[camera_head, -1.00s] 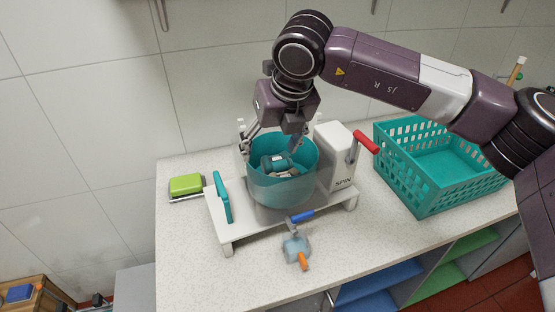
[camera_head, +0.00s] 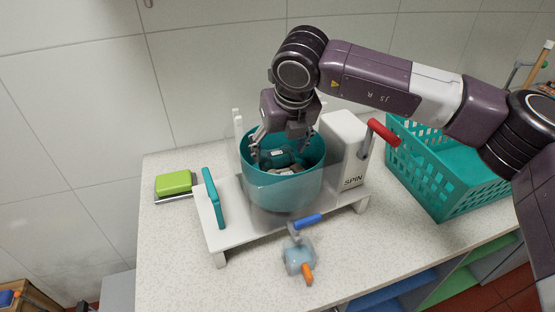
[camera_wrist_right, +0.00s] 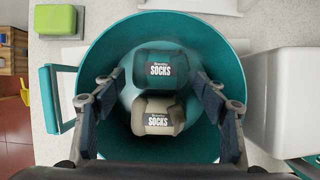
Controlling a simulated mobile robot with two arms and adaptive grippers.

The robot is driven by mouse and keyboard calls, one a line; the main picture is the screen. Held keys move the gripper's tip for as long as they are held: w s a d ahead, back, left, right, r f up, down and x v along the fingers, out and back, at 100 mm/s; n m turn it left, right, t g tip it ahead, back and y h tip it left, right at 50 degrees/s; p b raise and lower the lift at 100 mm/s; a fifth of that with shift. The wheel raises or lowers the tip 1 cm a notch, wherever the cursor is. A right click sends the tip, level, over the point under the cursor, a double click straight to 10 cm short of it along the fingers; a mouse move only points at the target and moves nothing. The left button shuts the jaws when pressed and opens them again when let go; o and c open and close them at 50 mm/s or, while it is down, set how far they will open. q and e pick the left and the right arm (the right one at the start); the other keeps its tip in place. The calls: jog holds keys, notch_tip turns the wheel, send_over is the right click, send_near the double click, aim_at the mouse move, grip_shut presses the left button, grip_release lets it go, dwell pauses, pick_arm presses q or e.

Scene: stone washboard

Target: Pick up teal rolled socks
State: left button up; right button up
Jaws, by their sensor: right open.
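The teal rolled socks (camera_wrist_right: 160,72) lie inside the teal tub (camera_head: 262,188) of the spin device, with a label reading SOCKS. In the right wrist view they are above the beige rolled socks (camera_wrist_right: 150,122), close against them. The teal socks also show in the head view (camera_head: 276,158), partly hidden by the gripper. My right gripper (camera_head: 282,150) points down into the tub. In the right wrist view its fingers (camera_wrist_right: 160,104) are open, one on each side of the socks, with gaps between. My left gripper is not in view.
A white SPIN housing (camera_head: 345,145) with a red handle (camera_head: 384,131) stands right of the tub. A teal basket (camera_head: 440,205) is farther right. A green sponge (camera_head: 174,183) lies left. A small light-blue item (camera_head: 298,258) with blue and orange handles sits in front.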

aim_at(278, 154)
jog(key=p+x, duration=0.2)
jog(key=x, duration=0.2)
jog(key=shift+w+d+f, duration=0.1)
jog(key=shift+w+f, duration=0.15)
jog(key=shift+w, duration=0.05)
jog(key=shift+f, duration=0.2)
jog(key=shift+c, duration=0.5)
jog(key=c, duration=0.8)
jog(key=shift+c, duration=0.3)
jog(key=shift+r, duration=0.15)
